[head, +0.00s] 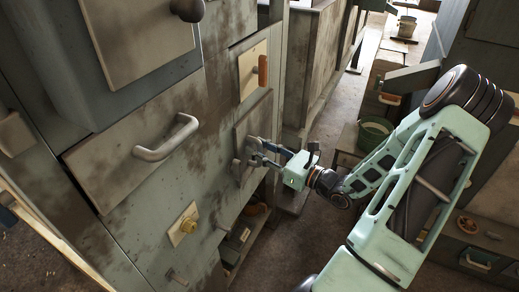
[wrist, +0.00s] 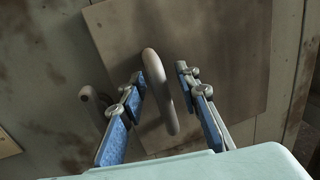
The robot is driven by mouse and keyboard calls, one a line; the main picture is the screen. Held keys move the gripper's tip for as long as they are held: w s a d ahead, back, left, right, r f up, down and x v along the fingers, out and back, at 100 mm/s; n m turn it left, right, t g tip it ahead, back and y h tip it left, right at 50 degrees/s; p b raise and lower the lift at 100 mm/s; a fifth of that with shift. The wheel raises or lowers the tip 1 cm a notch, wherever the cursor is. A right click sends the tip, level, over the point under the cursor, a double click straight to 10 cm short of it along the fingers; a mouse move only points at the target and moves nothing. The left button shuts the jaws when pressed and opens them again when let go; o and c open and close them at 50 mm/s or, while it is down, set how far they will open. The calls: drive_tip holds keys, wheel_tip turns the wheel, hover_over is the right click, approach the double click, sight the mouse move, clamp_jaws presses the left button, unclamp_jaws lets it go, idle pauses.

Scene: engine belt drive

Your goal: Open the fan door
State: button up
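A flat brown-grey door panel with a curved bar handle, which I take to be the fan door (head: 257,117), lies close against the cabinet front in the head view. It fills the upper middle of the wrist view (wrist: 222,48). Its grey handle (wrist: 159,88) shows between the two blue fingers of my gripper (wrist: 163,76). The fingers are apart on either side of the bar, with the left one nearer; I cannot tell if it touches. In the head view my gripper (head: 255,153) is at the panel and partly hides the handle.
A second curved grey piece (wrist: 94,106) is left of the fingers in the wrist view. Open floor lies right of the cabinet.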

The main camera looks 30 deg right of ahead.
clamp_jaws()
drive_tip(key=shift+s+d, duration=0.1)
idle(0.4)
